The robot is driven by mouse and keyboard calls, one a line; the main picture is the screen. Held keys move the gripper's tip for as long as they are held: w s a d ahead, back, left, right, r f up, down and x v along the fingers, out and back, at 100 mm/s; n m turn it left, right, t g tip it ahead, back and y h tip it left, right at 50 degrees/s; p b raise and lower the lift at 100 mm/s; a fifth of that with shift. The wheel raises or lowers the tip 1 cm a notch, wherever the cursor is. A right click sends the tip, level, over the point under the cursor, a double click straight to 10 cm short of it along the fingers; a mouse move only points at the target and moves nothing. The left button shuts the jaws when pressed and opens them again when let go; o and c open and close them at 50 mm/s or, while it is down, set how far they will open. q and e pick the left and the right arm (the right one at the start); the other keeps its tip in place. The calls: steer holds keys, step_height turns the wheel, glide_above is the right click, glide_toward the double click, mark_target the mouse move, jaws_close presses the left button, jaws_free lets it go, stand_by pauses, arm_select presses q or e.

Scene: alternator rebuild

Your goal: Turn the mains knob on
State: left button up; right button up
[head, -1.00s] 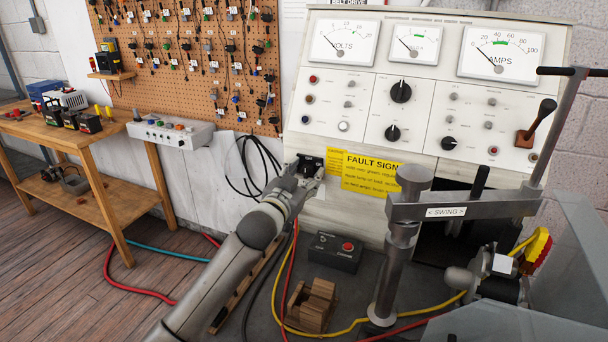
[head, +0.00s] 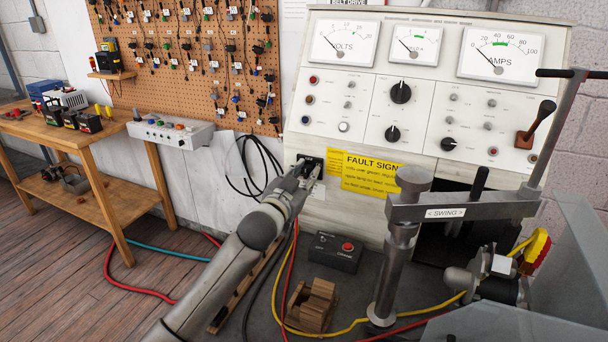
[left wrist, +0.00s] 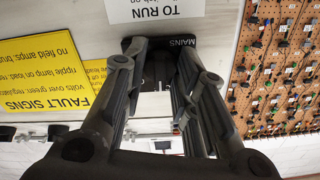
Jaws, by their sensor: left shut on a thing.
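The mains switch is a black plate (head: 314,160) low on the left of the cream test bench front, beside the yellow fault signs card. In the left wrist view its plate (left wrist: 182,43) reads MAINS, upside down. My left gripper (head: 308,172) is at this plate, its two dark fingers (left wrist: 158,72) on either side of the knob, shut on it. The knob itself is mostly hidden between the fingers, so its setting cannot be read. My right gripper is not in view.
The fault signs card (head: 372,172) is just right of the gripper. A swing arm on a post (head: 400,250) stands further right. Black cables (head: 250,165) hang to the left.

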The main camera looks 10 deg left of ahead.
arm_select(q)
steer(key=m+p, duration=0.1)
steer(key=m, duration=0.2)
steer(key=shift+r+p, duration=0.15)
steer(key=shift+p, duration=0.25)
steer(key=m+p, duration=0.1)
steer(key=m, duration=0.1)
steer(key=shift+m, duration=0.3)
steer(key=m+p, duration=0.1)
steer(key=m, duration=0.2)
steer(key=shift+p, duration=0.3)
steer(key=shift+m+p, duration=0.35)
steer(key=shift+m, duration=0.85)
steer(key=shift+f, duration=0.2)
steer(key=o, duration=1)
steer(key=shift+o, duration=0.2)
steer(key=shift+s, duration=0.1)
